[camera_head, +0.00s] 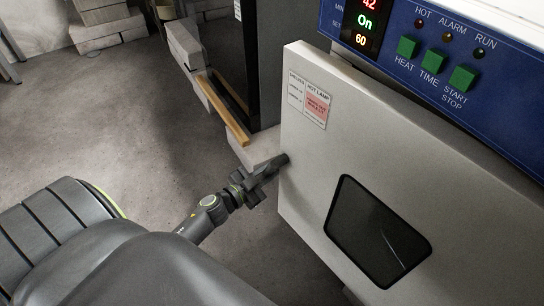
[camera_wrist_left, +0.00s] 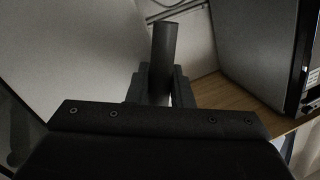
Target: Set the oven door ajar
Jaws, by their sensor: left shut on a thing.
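The oven door (camera_head: 305,185) is a light grey panel with a dark window (camera_head: 376,232) and a label near its upper left corner. Its left edge appears to stand out from the oven body, with a gap along the top that looks wider at the left. My left gripper (camera_head: 268,172) is at the door's left edge, shut on the dark handle (camera_head: 283,160). In the left wrist view the handle (camera_wrist_left: 164,45) is a dark round bar rising between the fingers, beside a pale surface. The fingers hide its lower part. My right gripper is out of view.
The blue control panel (camera_head: 430,60) above the door has green buttons and a lit display reading "On". A dark upright unit (camera_head: 262,60) with a wooden edge (camera_head: 225,110) stands left of the oven. Pale blocks (camera_head: 105,25) lie farther back. The floor (camera_head: 100,125) at left is clear.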

